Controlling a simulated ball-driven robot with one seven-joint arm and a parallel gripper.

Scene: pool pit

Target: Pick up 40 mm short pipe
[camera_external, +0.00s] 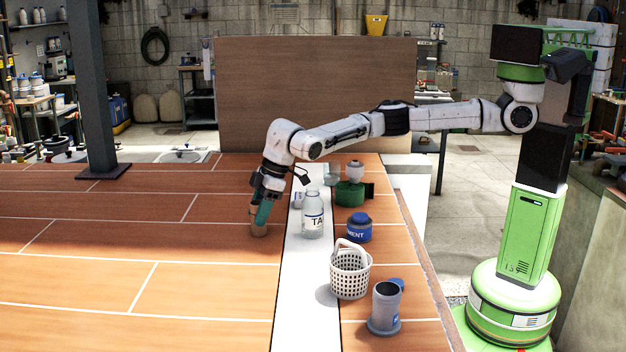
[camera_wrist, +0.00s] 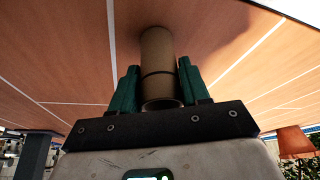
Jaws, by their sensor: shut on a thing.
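The short pipe (camera_wrist: 158,50) is a tan, hollow tube with a dark band around it. In the wrist view it sits between the two green fingers of my gripper (camera_wrist: 158,88), which is shut on it. In the external view the pipe (camera_external: 259,230) shows below the fingertips of my gripper (camera_external: 262,214), at the wooden deck left of the white strip. Its lower end appears at or very close to the deck; I cannot tell whether it touches. The fingers hide part of its side.
On or right of the white strip (camera_external: 305,290) stand a white bottle (camera_external: 312,222), a blue-lidded jar (camera_external: 358,230), a white basket (camera_external: 349,275), a grey pipe fitting (camera_external: 385,308) and a green pump (camera_external: 350,192). A dark post (camera_external: 92,90) stands at left. The left deck is clear.

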